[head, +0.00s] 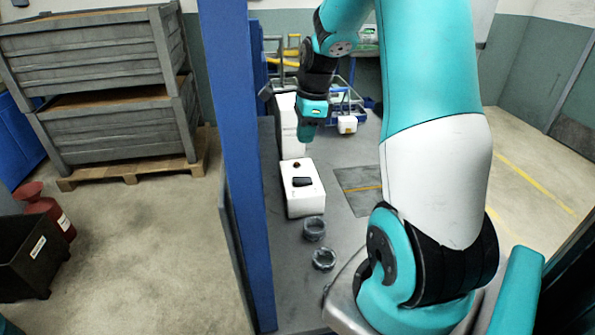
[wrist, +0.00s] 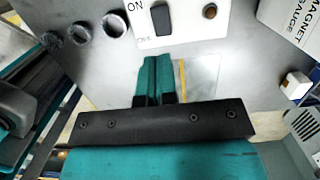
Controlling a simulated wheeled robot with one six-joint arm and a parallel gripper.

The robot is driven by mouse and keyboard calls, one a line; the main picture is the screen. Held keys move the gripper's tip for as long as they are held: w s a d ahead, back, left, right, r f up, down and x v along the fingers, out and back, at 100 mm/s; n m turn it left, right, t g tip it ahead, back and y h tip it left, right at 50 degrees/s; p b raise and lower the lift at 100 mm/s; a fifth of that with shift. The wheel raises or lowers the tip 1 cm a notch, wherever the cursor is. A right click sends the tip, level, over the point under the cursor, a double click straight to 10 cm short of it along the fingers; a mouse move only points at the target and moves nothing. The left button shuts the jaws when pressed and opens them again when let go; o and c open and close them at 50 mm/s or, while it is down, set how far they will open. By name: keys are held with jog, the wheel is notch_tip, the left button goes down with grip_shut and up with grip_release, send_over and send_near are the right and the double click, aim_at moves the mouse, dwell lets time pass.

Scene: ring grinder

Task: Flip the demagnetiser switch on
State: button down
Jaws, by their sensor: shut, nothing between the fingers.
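The demagnetiser is a white box (head: 305,204) on the grey bench in the head view. A dark rocker switch (head: 301,181) and a small reddish-brown round button or lamp (head: 296,166) sit on its top. In the wrist view, the switch (wrist: 161,19) lies beside the word ON on the white panel (wrist: 184,27); a second label at its other end is too blurred to read. My gripper (wrist: 154,60) is shut and empty, with its teal fingertips pointing toward the switch and appearing just short of the panel edge. In the head view my gripper (head: 305,136) hangs beyond the box.
Dark rings (head: 314,228) stand on the bench in front of the box; several show in the wrist view (wrist: 82,32). A white box marked MAGNET GAUGE (wrist: 293,22) stands nearby. A blue post (head: 235,150) rises left of the bench. A small white box (head: 347,124) sits farther back.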

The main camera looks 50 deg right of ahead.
aim_at(298, 179)
jog(key=f, duration=0.3)
jog(key=a+f+p, duration=0.1)
jog(key=f, duration=0.3)
jog(key=w+f, duration=0.1)
jog(key=f, duration=0.3)
jog(key=shift+a+p, duration=0.15)
jog(key=shift+p, duration=0.2)
jog(key=shift+s, duration=0.1)
